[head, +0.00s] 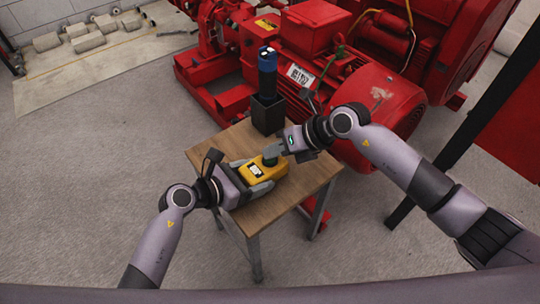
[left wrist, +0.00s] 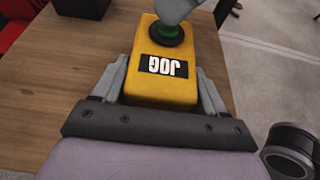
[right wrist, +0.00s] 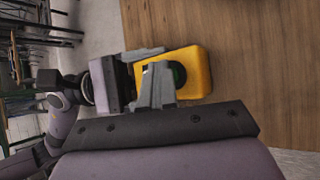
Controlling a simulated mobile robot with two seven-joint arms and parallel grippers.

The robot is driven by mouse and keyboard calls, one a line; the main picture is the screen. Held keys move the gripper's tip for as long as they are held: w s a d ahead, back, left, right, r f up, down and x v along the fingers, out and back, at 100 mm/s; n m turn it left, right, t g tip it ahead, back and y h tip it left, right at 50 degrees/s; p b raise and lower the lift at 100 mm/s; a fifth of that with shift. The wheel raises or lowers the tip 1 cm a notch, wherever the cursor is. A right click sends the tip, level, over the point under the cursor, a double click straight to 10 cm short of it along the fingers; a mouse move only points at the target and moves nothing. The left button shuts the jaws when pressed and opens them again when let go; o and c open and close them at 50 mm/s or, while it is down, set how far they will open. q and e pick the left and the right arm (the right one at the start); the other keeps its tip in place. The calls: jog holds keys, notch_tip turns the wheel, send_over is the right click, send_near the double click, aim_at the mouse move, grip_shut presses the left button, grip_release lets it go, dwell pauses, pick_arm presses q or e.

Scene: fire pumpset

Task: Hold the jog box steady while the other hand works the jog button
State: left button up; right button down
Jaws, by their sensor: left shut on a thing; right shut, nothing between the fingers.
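The yellow jog box (head: 264,170) lies on the small wooden table, with a black-and-white JOG label (left wrist: 167,66) on its top. My left gripper (head: 252,178) is shut on the near end of the box, one finger on each side, as the left wrist view (left wrist: 165,92) shows. The green jog button (left wrist: 167,33) is at the far end of the box. My right gripper (head: 274,152) is shut and empty, its fingertips at the button; in the right wrist view (right wrist: 156,80) they cover part of the button. I cannot tell whether the button is pressed down.
The red pumpset (head: 370,100) stands close behind. A dark post (head: 470,130) is at the right.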

aim_at(274, 159)
pick_arm(q)
jog(key=shift+r, duration=0.1)
pick_arm(e)
jog(key=shift+r, duration=0.85)
jog(key=shift+r, duration=2.55)
pick_arm(q)
jog(key=o, duration=1.3)
